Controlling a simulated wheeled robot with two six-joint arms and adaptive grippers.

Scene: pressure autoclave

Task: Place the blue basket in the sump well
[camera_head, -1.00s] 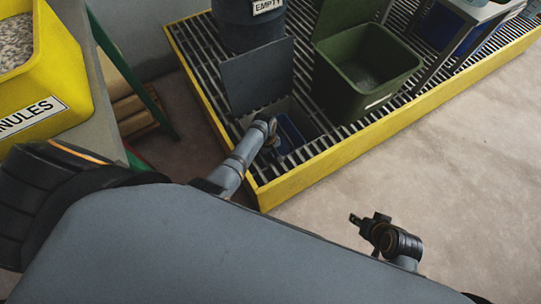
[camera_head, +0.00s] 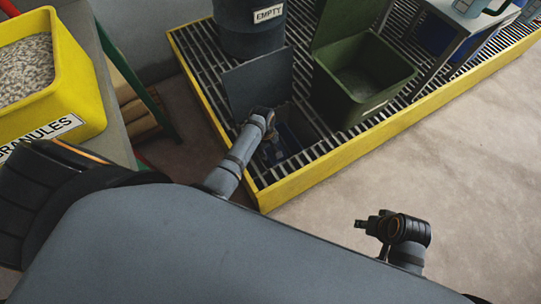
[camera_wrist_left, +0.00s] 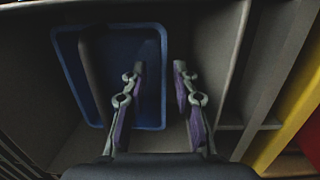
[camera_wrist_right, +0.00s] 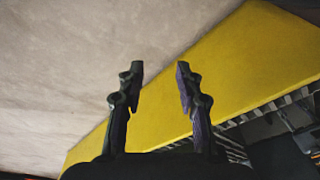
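The blue basket (camera_wrist_left: 70,75) sits inside the grey-walled sump well (camera_wrist_left: 210,70) in the left wrist view, with a dark curved bar across it. In the head view only a small blue part of the basket (camera_head: 287,137) shows in the well opening beside my left gripper (camera_head: 271,140). My left gripper (camera_wrist_left: 160,75) is open, its fingers apart on either side of the basket's right rim as seen in the left wrist view. Contact cannot be told. My right gripper (camera_wrist_right: 160,75) is open and empty, away from the well; it also shows in the head view (camera_head: 361,222).
A raised grey lid (camera_head: 258,82) stands behind the well. A green bin (camera_head: 362,85) and a drum labelled EMPTY (camera_head: 248,30) stand on the slatted grating, edged by a yellow rim (camera_head: 330,160). A yellow granules bin (camera_head: 85,95) is at left. Floor at right is clear.

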